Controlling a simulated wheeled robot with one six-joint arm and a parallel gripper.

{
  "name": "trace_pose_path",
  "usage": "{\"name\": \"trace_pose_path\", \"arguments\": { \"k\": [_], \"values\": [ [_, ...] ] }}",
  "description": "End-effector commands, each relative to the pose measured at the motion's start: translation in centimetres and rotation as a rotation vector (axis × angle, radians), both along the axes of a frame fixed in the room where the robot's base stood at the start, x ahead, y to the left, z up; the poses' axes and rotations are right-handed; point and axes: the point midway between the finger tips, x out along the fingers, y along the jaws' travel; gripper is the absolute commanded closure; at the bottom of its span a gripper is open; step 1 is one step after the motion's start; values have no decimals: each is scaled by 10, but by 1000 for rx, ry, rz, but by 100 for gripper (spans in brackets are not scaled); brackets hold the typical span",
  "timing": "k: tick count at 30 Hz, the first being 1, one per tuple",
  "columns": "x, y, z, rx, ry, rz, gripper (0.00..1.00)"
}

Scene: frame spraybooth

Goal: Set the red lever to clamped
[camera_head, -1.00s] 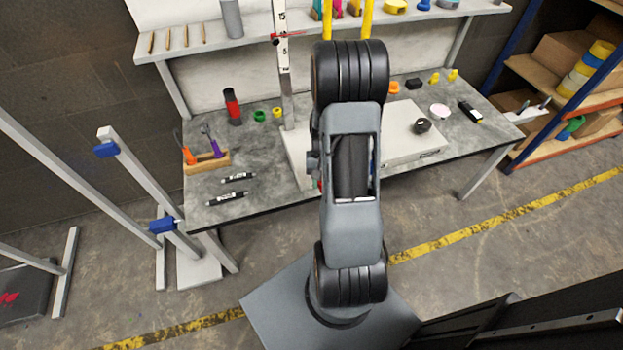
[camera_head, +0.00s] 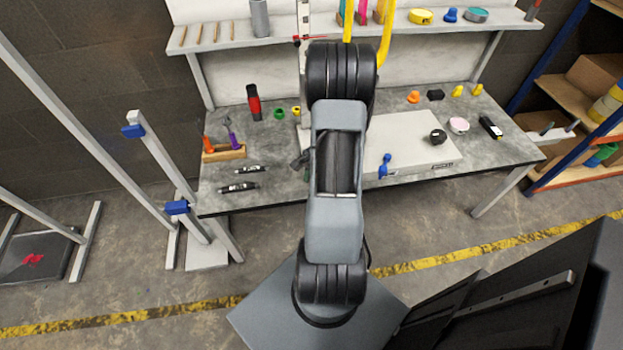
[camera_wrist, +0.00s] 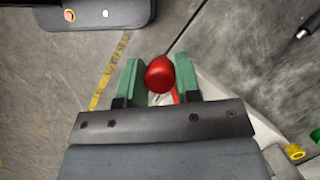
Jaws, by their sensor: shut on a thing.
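The red lever's round red knob (camera_wrist: 160,74) is between the two green fingers of my gripper (camera_wrist: 158,80) in the wrist view. The fingers are shut on it. A short piece of its red stem shows below the knob. The lever's base and its set position are hidden. In the head view my arm covers the lever and my gripper. A white base plate (camera_head: 425,160) lies on the workbench, partly behind my arm.
A blue knobbed piece (camera_head: 385,164) and a dark ring (camera_head: 438,136) are on the white plate. Two dark marker-like tools (camera_head: 238,187) lie on the grey bench (camera_head: 290,185) at left. Yellow hoses (camera_head: 384,45) hang behind my arm. Blue-clamped posts (camera_head: 177,207) stand left.

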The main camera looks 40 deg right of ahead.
Motion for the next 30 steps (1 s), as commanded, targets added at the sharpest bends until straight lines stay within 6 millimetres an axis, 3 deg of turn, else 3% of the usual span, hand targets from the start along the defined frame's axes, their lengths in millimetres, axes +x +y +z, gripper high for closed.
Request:
{"name": "trace_pose_path", "arguments": {
  "k": [10,11,18,26,30],
  "values": [
    [2,0,0,-2,-3,-4,100],
    [2,0,0,-2,-2,-3,68],
    [1,0,0,-1,-2,-2,45],
    [1,0,1,0,-1,-2,45],
    [2,-4,12,-2,-4,-2,45]
  ]
}}
